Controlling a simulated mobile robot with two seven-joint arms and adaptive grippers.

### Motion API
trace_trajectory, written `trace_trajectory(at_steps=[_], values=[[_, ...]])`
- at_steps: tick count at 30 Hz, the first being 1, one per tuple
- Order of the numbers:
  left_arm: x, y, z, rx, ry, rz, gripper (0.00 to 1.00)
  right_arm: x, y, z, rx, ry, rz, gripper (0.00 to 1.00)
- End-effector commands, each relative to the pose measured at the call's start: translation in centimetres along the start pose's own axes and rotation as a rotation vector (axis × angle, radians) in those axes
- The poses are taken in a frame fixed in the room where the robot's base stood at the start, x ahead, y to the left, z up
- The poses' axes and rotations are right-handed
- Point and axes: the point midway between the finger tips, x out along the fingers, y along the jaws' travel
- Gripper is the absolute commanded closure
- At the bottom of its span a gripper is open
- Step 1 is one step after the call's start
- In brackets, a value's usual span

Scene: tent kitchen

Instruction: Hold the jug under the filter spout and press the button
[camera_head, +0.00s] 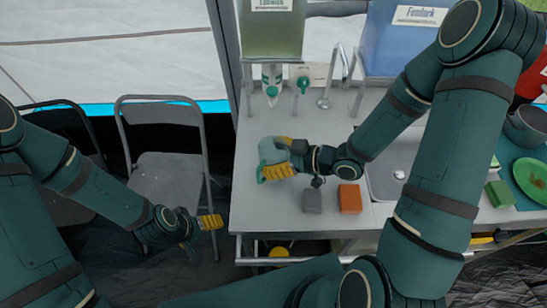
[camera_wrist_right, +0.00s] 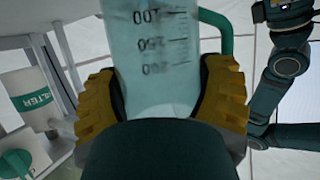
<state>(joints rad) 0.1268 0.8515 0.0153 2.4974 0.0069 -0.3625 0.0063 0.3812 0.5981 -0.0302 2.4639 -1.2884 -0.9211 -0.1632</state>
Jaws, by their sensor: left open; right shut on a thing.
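The clear, bluish jug (camera_head: 270,150) with a green handle is held above the counter. My right gripper (camera_head: 277,160) is shut on it. In the right wrist view, the jug (camera_wrist_right: 155,65) shows measuring marks between the two yellow fingers. The white and green filter (camera_head: 271,78) hangs under the greenish tank, behind the jug and apart from it. It also shows in the right wrist view (camera_wrist_right: 30,98). A green round button (camera_head: 303,82) sits on a white panel right of the filter. My left gripper (camera_head: 207,224) is open and empty, left of the counter.
The greenish tank (camera_head: 272,28) and a blue tank (camera_head: 400,30) stand at the back. A faucet (camera_head: 330,85) rises right of the button. A grey sponge (camera_head: 312,201) and an orange one (camera_head: 350,198) lie near the front. A folding chair (camera_head: 170,165) stands left of the counter.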

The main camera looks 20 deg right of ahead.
Motion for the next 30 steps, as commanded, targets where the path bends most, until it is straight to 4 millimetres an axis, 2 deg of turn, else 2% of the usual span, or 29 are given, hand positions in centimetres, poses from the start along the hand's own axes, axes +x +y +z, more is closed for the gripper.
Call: trace_trajectory(at_steps=[30], values=[[-2.1, 0.8, -1.0, -0.006, 0.021, -0.002, 0.15, 2.9, 8.7, -1.1, 0.000, 0.001, 0.001, 0.69]])
